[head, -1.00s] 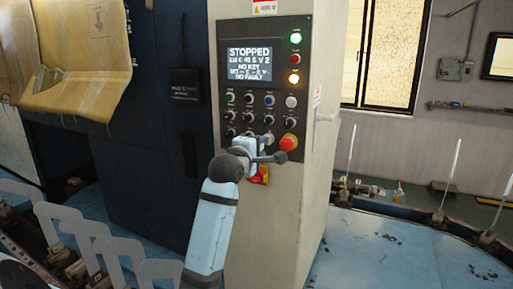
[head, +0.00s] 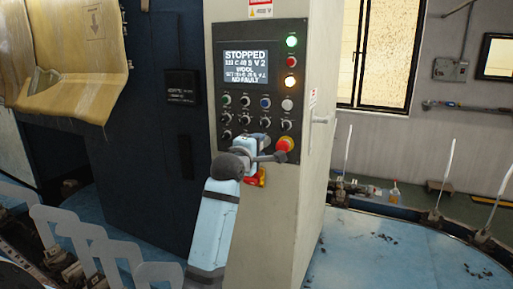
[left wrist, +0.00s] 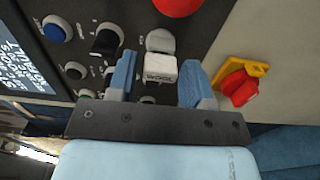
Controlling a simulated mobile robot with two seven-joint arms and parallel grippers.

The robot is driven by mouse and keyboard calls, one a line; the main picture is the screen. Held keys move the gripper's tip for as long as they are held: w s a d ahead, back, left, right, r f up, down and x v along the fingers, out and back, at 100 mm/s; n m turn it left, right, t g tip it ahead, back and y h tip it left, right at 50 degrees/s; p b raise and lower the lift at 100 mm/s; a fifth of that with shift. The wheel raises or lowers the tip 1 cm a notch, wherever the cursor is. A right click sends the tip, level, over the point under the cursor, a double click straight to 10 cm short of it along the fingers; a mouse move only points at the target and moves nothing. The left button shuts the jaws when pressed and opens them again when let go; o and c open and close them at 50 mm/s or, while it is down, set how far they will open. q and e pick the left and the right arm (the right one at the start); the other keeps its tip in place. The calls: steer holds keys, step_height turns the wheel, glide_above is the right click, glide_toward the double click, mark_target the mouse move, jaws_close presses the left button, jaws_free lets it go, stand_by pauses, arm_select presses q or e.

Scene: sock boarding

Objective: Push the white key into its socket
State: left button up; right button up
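The white key (left wrist: 160,72), marked WOOL, sits at its socket (left wrist: 160,41) on the control panel (head: 232,128), seen in the left wrist view. My left gripper (left wrist: 158,80) has one blue finger on each side of the key, with a visible gap on both sides, so it is open around it. In the head view my left gripper (head: 258,146) is at the lower part of the panel and hides the key and socket. The panel screen (head: 246,67) reads STOPPED, WOOL and NO FAULT. My right gripper is not in view.
A red emergency button (head: 284,145) is just right of my left gripper. A red switch on a yellow plate (left wrist: 240,86) is close by the right finger. Several knobs (left wrist: 106,40) are on the left. Grey plates (head: 75,232) stand at the lower left.

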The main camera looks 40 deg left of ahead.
arm_select(q)
steer(key=shift+o, duration=1.1)
steer(key=b+v, duration=0.2)
steer(key=v, duration=1.2)
steer(key=shift+a, duration=0.1)
